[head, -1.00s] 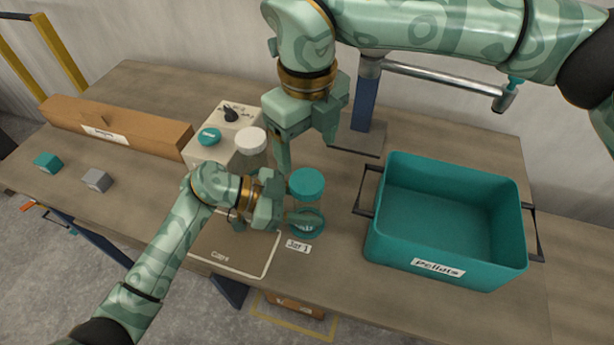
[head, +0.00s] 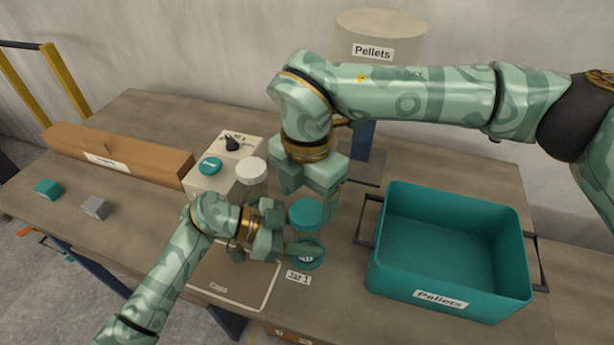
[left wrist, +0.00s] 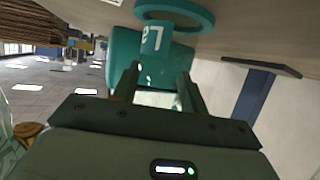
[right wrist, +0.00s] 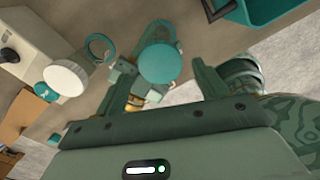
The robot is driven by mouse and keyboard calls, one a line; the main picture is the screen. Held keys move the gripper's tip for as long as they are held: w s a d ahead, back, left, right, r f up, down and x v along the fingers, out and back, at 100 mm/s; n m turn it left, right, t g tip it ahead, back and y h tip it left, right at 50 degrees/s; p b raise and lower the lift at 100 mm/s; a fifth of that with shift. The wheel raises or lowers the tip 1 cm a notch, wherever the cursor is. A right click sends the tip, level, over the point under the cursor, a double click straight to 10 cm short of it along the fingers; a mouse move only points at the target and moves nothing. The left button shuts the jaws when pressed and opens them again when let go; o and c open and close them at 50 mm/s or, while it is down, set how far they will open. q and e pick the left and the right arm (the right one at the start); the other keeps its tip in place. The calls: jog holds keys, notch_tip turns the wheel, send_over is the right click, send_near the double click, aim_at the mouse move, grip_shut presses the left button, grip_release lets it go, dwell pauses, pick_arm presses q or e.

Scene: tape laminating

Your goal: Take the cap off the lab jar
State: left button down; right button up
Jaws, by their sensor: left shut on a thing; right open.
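The lab jar has a teal cap (head: 306,214) and stands upright in a teal ring holder (head: 308,262) behind the "Jar 1" label. My left gripper (head: 287,246) comes from the left and is shut on the jar's body below the cap. My right gripper (head: 311,200) is open and points down close above the cap. In the right wrist view the cap (right wrist: 160,63) shows between the two fingers, with a gap on each side. I cannot tell whether the fingertips reach cap height.
A "Caps" mat (head: 222,287) lies empty in front. A white-capped jar (head: 252,171) stands behind left, beside a box with a knob and teal button (head: 210,166). A teal "Pellets" bin (head: 385,270) stands at right. A long carton (head: 110,150) lies far left.

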aim_at(307, 211)
jog(key=shift+f, duration=1.65)
jog(key=c, duration=1)
jog(key=o, duration=1.1)
jog(key=shift+c, duration=0.2)
notch_tip(307, 211, up, 8)
jog(key=shift+f, duration=0.1)
jog(key=shift+c, duration=0.3)
notch_tip(307, 211, down, 8)
jog(key=shift+r, duration=0.15)
